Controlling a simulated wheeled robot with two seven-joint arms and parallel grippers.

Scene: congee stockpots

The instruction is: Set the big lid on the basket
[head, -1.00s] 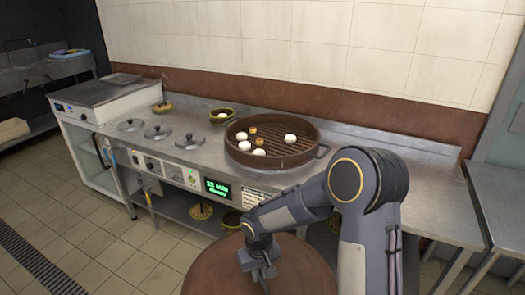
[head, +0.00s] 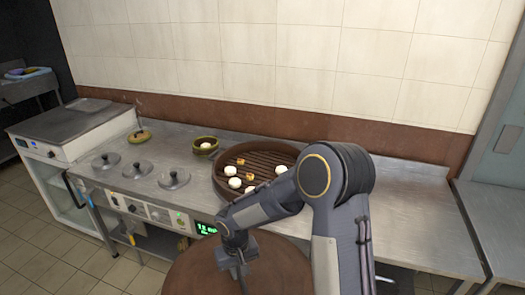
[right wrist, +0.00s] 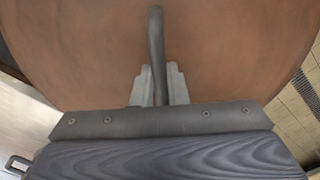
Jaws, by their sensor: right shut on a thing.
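The big brown round lid (head: 190,274) hangs from my right gripper (head: 238,262), low in front of the counter. In the right wrist view my right gripper (right wrist: 156,90) is shut on the lid's dark bar handle (right wrist: 156,45), and the lid (right wrist: 80,60) fills most of the picture. The round brown basket (head: 222,188) stands on the counter, uncovered, with several white buns and small yellowish pieces on its slats. My right arm hides its right front part. The lid is apart from the basket, nearer to me. My left gripper does not show.
Several small metal lids (head: 173,178) sit in the counter to the left of the basket. A small green-rimmed bowl (head: 205,146) and a small knobbed lid (head: 139,136) stand behind them. The counter right of the basket (head: 410,215) is clear. A tiled wall (head: 270,60) rises behind.

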